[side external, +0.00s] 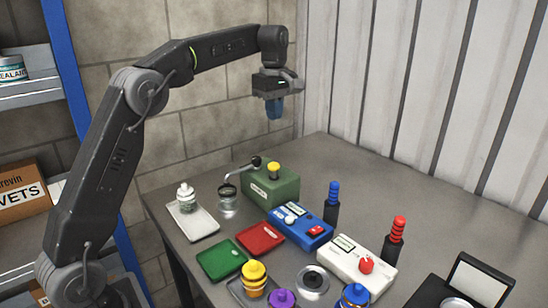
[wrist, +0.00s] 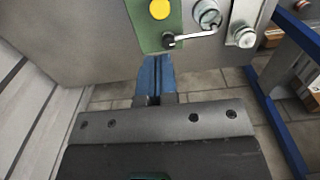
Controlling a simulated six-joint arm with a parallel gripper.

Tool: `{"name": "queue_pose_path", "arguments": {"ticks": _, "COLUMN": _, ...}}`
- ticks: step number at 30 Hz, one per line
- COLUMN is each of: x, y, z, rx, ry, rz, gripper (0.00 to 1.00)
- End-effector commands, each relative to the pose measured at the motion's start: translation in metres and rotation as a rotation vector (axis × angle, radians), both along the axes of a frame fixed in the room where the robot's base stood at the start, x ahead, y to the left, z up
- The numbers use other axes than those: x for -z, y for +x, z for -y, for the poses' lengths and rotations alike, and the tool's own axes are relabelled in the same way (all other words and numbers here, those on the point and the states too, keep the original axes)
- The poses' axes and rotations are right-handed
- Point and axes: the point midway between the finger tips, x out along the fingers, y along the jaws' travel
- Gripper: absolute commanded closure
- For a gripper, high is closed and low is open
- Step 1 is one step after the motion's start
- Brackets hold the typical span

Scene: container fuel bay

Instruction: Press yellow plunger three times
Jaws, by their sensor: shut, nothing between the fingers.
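The yellow plunger (side external: 273,168) sits on top of a green box (side external: 262,190) at the back of the table. In the wrist view the yellow plunger (wrist: 159,9) shows at the top edge, on the green box (wrist: 148,38). My gripper (side external: 274,108) is in the air well above the green box, apart from the plunger. Its blue fingers (wrist: 154,75) point down and are closed together with nothing between them.
Blue (side external: 300,228) and white (side external: 350,265) button boxes are nearer the front. The table's back right is clear.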

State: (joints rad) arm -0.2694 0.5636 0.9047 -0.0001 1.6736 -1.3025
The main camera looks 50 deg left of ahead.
Motion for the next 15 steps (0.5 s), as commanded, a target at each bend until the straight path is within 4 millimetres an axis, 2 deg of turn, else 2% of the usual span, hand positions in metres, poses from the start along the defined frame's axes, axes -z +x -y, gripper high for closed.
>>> {"name": "queue_pose_path", "arguments": {"ticks": 5, "x": 0.028, "y": -0.001, "z": 0.000, "rx": 0.001, "ry": -0.001, "rz": -0.004, "gripper": 1.00}}
{"name": "queue_pose_path", "arguments": {"ticks": 15, "x": 0.096, "y": -0.001, "z": 0.000, "rx": 0.001, "ry": -0.001, "rz": -0.003, "gripper": 1.00}}
